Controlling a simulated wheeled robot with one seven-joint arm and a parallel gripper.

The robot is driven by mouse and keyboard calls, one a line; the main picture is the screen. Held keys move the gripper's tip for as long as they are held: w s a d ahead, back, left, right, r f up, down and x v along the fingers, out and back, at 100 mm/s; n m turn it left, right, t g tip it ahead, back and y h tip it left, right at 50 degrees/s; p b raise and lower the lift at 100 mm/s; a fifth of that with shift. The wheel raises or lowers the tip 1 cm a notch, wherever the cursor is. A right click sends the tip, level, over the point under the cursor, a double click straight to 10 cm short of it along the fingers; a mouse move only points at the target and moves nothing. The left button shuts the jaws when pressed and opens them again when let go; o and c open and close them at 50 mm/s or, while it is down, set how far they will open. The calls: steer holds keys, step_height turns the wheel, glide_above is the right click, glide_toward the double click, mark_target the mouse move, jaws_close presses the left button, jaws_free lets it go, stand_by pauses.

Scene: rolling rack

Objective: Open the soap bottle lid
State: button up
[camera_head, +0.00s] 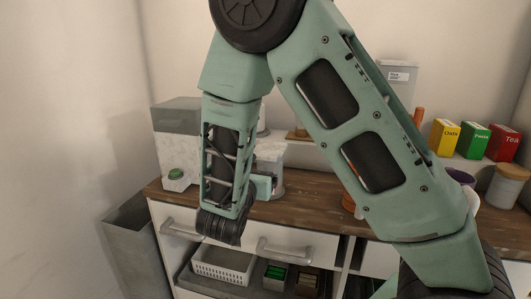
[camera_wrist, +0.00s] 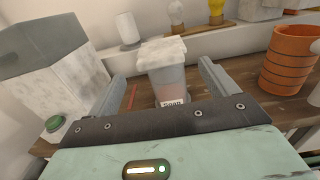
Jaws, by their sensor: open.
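The soap bottle (camera_wrist: 169,83) is a clear, squat container with a pinkish content and a label reading SOAP. It stands upright on the wooden counter. Its white, marbled lid (camera_wrist: 161,51) sits on top and looks shut. In the head view the lid (camera_head: 270,147) shows just right of my forearm, which hides part of the bottle (camera_head: 278,181). My gripper (camera_wrist: 161,71) is open, with one finger to each side of the bottle in the wrist view. Gaps show between the fingers and the bottle, so it holds nothing.
A white marbled dispenser with a green knob (camera_head: 176,175) stands left of the bottle. An orange ribbed cup (camera_wrist: 288,58) stands to the right. A raised ledge behind holds a white canister (camera_wrist: 127,28). Below the counter (camera_head: 308,212) are drawers and a white basket (camera_head: 222,266).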

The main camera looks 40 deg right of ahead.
mark_target(266, 152)
steer(key=p+x, duration=0.1)
steer(key=x, duration=0.6)
steer(key=shift+w+d, duration=0.2)
steer(key=shift+d, duration=0.15)
steer(key=shift+c, duration=0.3)
